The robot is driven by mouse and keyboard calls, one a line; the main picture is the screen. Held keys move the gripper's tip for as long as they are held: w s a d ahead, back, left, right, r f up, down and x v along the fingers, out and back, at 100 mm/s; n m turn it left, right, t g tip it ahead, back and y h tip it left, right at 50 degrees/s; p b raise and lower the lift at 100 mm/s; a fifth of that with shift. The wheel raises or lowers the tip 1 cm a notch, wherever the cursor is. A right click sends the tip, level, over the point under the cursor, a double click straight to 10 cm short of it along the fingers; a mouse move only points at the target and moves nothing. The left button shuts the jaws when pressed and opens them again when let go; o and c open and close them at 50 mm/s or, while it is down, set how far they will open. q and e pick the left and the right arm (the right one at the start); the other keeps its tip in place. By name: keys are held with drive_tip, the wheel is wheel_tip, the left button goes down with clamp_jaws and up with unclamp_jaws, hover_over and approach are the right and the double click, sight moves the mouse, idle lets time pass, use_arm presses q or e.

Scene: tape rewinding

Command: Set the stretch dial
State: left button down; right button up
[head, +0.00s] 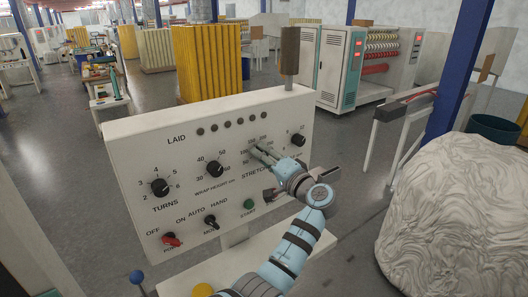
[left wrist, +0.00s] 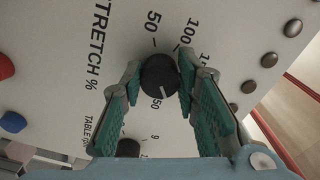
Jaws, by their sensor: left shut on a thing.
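The stretch dial (left wrist: 159,75) is a round black knob on the pale control panel (head: 135,140), with scale numbers around it. In the left wrist view it sits between the green pads of my left gripper (left wrist: 158,84), which is shut on it from both sides. A pale pointer line shows on the knob's lower part; I cannot tell its exact reading. In the head view my left gripper (head: 262,152) reaches the panel at the STRETCH label and hides the knob. My right gripper is in neither view.
The panel also holds a TURNS dial (head: 159,187), a wrap height dial (head: 212,169), a red switch (head: 171,240), a black switch (head: 211,222) and a green START button (head: 249,204). A dark cylinder on a post (head: 290,52) stands at the panel's top right. A large pale mound (head: 460,220) stands at right.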

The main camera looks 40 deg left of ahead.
use_arm(q)
drive_tip(key=shift+r+m+p, duration=0.1)
drive_tip(key=shift+m+p, duration=0.25)
drive_tip(key=shift+m, duration=1.55)
drive_tip(key=c, duration=1.2)
unclamp_jaws()
drive_tip(key=shift+c, duration=0.2)
drive_tip(key=v, duration=0.7)
drive_tip(key=shift+d, duration=0.3)
drive_tip(key=shift+a, duration=0.15)
